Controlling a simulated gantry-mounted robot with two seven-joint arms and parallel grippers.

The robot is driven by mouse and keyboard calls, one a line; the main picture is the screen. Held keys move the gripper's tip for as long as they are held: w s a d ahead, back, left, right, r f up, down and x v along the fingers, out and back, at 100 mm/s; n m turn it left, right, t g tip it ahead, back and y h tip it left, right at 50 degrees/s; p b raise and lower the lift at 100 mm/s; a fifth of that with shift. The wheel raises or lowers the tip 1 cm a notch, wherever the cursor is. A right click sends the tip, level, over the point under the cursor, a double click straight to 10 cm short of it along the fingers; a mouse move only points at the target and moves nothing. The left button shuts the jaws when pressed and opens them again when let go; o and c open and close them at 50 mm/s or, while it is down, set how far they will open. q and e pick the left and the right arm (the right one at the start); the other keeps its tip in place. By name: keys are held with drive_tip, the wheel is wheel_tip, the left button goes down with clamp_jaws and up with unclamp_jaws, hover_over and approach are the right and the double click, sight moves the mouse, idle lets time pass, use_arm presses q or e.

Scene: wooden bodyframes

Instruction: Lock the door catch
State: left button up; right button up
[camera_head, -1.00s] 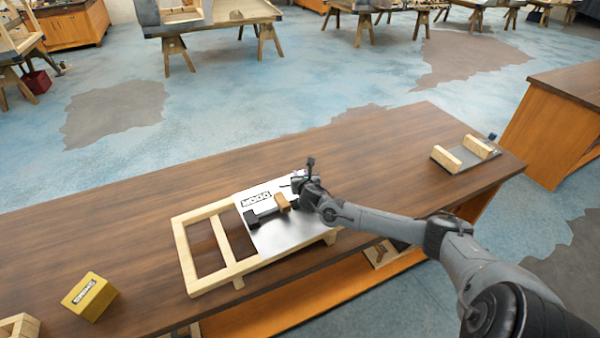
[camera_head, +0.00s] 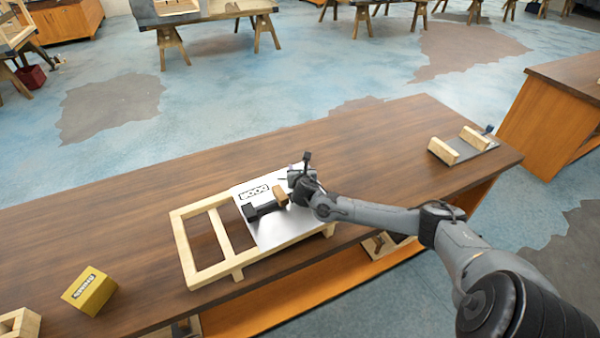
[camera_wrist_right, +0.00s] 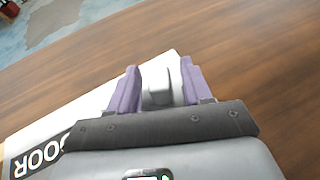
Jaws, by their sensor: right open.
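The door (camera_head: 285,230) is a shiny metal panel with a DOOR label, lying flat on a pale wooden frame (camera_head: 200,275) on the bench. A dark block (camera_head: 251,214), a dark bar and a tan wooden block (camera_head: 280,195) sit in a row on the panel. My right gripper (camera_head: 297,190) is low over the panel's right part, beside the tan block. In the wrist view its purple fingers (camera_wrist_right: 161,85) are open, one on each side of a light grey upright piece (camera_wrist_right: 158,85). I cannot tell whether they touch it. My left gripper is out of view.
A yellow labelled box (camera_head: 90,291) stands at the bench's left. A plate with two wooden blocks (camera_head: 443,151) lies at the right end. The brown bench top (camera_head: 380,140) is clear behind the frame and between it and that plate.

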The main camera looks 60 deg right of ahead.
drive_tip(key=v, duration=0.9)
drive_tip(key=shift+a+r, duration=0.1)
drive_tip(key=shift+r, duration=0.05)
drive_tip(key=shift+s+a+r, duration=0.25)
drive_tip(key=shift+s+a, duration=0.2)
drive_tip(key=shift+s, duration=0.1)
